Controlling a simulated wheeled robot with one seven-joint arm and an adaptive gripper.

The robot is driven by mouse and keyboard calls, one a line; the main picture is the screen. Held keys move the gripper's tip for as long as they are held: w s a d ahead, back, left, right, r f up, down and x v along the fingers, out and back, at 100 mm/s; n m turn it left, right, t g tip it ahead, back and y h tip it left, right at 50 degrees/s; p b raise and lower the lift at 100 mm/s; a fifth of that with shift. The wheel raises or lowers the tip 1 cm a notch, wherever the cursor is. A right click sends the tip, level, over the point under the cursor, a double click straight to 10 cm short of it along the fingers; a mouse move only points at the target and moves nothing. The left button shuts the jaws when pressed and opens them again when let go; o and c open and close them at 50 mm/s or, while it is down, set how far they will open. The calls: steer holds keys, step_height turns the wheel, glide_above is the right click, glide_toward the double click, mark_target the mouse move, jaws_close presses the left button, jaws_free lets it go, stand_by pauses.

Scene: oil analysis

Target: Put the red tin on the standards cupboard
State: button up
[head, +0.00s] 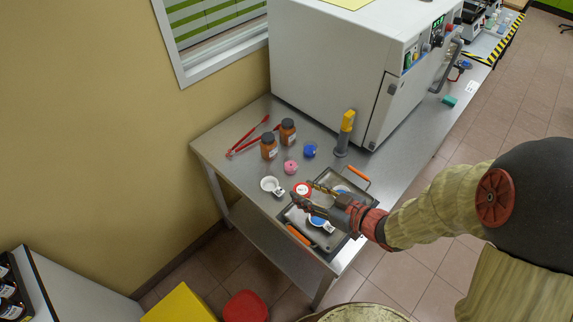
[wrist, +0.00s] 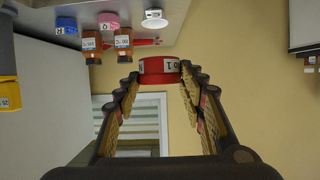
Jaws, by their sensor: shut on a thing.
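The red tin (head: 302,188), a short round tin with a white label, is between the fingertips of my gripper (head: 306,194). In the wrist view the red tin (wrist: 158,70) is gripped by both fingers (wrist: 160,84), with the wall behind it. It looks raised above the bench. A white cupboard (head: 75,290) with dark labelled bottles is at the lower left of the head view; it may be the standards cupboard, but no readable name shows.
On the steel bench (head: 228,150) stand two brown bottles (head: 269,147), a pink pot (head: 290,167), a white cup (head: 270,185), red tongs (head: 248,138) and a dark tray (head: 350,185). A large white oven (head: 325,70) stands behind. A yellow box (head: 182,305) and red item (head: 246,307) are below.

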steer(key=w+f+b, duration=0.1)
steer(key=w+f, duration=0.2)
steer(key=w, duration=0.1)
steer(key=w+a+f+b, duration=0.1)
steer(key=w+f+b, duration=0.1)
steer(key=w+f, duration=0.1)
steer(key=w+a+f+b, duration=0.1)
steer(key=w+f+b, duration=0.1)
steer(key=w, duration=0.3)
steer(key=shift+w+a+f, duration=0.1)
steer(key=shift+a+f, duration=0.15)
steer(key=shift+f, duration=0.2)
steer(key=shift+w+f, duration=0.2)
steer(key=shift+f, duration=0.05)
step_height(320, 180, down, 3)
steer(key=shift+w+f+b, duration=0.15)
steer(key=shift+b, duration=0.95)
